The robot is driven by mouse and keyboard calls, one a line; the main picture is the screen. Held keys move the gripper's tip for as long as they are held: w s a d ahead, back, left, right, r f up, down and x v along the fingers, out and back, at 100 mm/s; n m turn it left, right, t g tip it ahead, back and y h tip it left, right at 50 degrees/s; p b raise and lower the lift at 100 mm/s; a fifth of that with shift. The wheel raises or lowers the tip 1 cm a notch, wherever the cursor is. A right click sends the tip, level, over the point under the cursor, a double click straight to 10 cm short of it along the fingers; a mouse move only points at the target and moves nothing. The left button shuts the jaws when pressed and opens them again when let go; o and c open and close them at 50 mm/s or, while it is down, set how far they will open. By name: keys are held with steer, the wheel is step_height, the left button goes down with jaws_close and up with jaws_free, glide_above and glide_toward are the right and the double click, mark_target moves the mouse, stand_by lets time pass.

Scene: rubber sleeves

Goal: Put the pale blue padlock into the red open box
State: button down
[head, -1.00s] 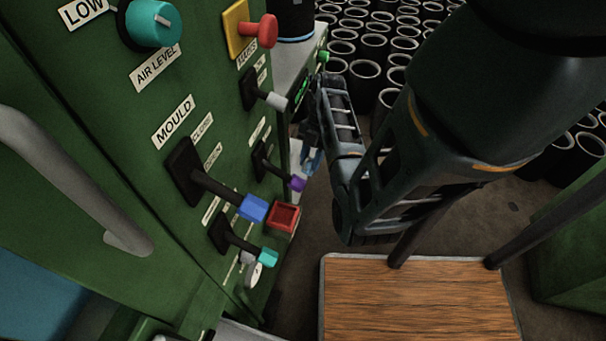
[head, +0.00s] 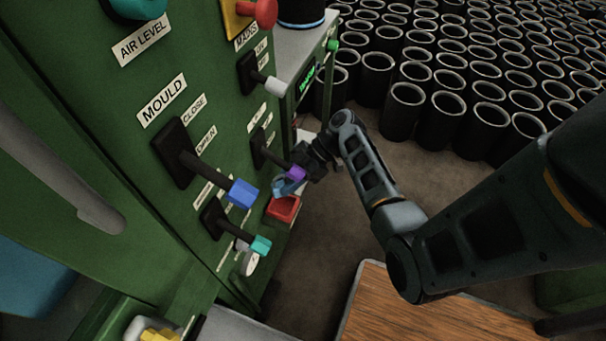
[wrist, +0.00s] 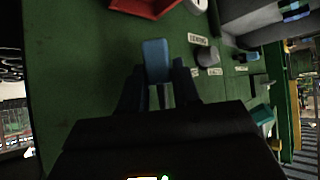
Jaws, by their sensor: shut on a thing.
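The pale blue padlock (head: 284,188) is held in my gripper (head: 300,174), close to the green machine's front. In the wrist view the padlock (wrist: 156,60) stands out between the two dark fingers of my gripper (wrist: 159,84), which are shut on it. The red open box (head: 283,209) is fixed low on the machine front. In the head view it shows just below the padlock. In the wrist view the red box (wrist: 146,8) is at the top edge, partly cut off, with a gap between it and the padlock. The purple-tipped lever partly hides the gripper.
A purple-tipped lever (head: 296,173), a blue-tipped lever (head: 242,193) and a teal-tipped lever (head: 260,245) stick out from the machine near the box. A wooden-topped surface (head: 425,310) is at lower right. Many black sleeves (head: 405,108) stand behind. Bare floor lies between.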

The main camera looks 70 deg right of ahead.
steer(key=shift+f+b, duration=2.5)
steer(key=shift+f, duration=0.9)
steer(key=shift+a+f+b, duration=0.1)
steer(key=shift+f+b, duration=0.45)
steer(key=c, duration=0.7)
jaws_free()
steer(key=shift+c, duration=0.2)
steer(key=shift+s, duration=0.1)
steer(key=v, duration=0.7)
steer(key=shift+d+r, duration=0.25)
steer(key=shift+d, duration=0.05)
